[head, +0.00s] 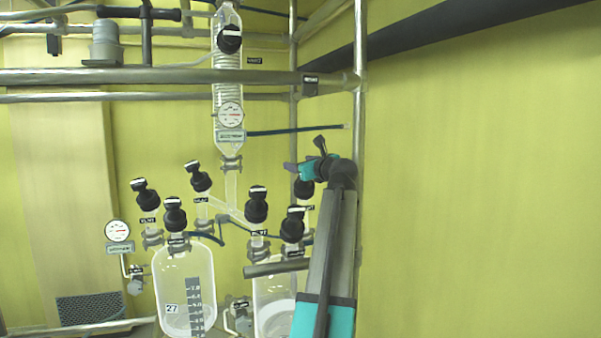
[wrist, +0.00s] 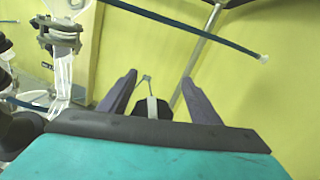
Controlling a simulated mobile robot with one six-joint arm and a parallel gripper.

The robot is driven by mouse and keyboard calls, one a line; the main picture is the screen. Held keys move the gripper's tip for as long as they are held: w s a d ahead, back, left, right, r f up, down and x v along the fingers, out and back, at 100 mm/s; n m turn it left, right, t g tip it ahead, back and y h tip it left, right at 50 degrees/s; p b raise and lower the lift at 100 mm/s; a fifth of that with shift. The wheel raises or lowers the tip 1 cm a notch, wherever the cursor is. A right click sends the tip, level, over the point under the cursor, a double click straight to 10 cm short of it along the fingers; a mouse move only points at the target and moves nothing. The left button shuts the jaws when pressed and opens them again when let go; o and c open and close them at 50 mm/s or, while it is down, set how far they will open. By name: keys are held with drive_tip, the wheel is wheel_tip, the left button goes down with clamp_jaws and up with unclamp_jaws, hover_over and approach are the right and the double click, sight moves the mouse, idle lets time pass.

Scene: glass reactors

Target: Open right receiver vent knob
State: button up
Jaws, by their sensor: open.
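A black knob (head: 304,188) with a small label stands at the right end of the receiver glassware. In the head view it is partly hidden behind my gripper (head: 304,156). In the wrist view a black knob (wrist: 152,106) with a pale stripe on top shows between the two fingers of my gripper (wrist: 159,80), low in the gap. The fingers are spread and empty, and I cannot tell how far the knob lies beyond them. The right receiver (head: 268,294) is a clear glass vessel below, partly covered by my arm.
Other black knobs (head: 257,204) (head: 292,224) stand close by on the left. A vertical steel post (head: 360,120) rises just behind my arm. A dark hose (head: 296,131) ends above my gripper. The yellow wall (head: 480,180) on the right is bare.

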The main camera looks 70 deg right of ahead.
drive_tip(key=shift+s+a+r+b, duration=0.1)
drive_tip(key=shift+s+a+b, duration=0.15)
drive_tip(key=shift+a, duration=0.45)
drive_tip(key=shift+s+a+b, duration=0.1)
drive_tip(key=shift+s+a, duration=0.2)
drive_tip(key=shift+a, duration=0.4)
drive_tip(key=s+a+r+b, duration=0.1)
drive_tip(key=s+a+b, duration=0.2)
drive_tip(key=a, duration=0.9)
drive_tip(key=shift+s+r, duration=0.2)
drive_tip(key=shift+s, duration=0.8)
